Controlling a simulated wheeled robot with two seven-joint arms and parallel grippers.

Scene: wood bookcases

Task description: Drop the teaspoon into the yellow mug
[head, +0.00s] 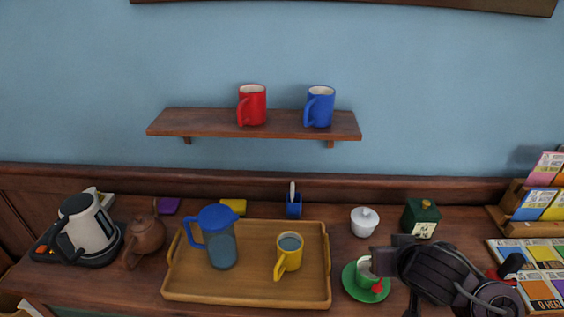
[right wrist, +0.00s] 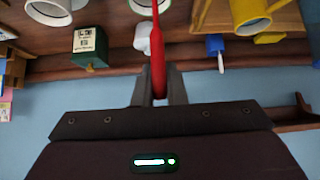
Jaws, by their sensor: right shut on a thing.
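The teaspoon is a slim red piece (right wrist: 157,50) in the right wrist view. My right gripper (right wrist: 160,90) is shut on one end of it, and it runs out through the top edge of that picture. In the head view, my right gripper (head: 380,259) is over the green saucer, and a small red part, seemingly the spoon (head: 377,287), shows below it. The yellow mug (head: 289,262) stands upright on the tray, left of the gripper and apart from it. It also shows in the right wrist view (right wrist: 247,14). My left gripper is not in view.
The wooden tray (head: 245,301) also holds a blue-lidded pitcher (head: 217,240). A green saucer (head: 353,289) with a cup is beside it. Behind are a white lidded bowl (head: 364,224), a green tin (head: 421,218) and a blue holder (head: 293,208). Mugs stand on the wall shelf (head: 180,122).

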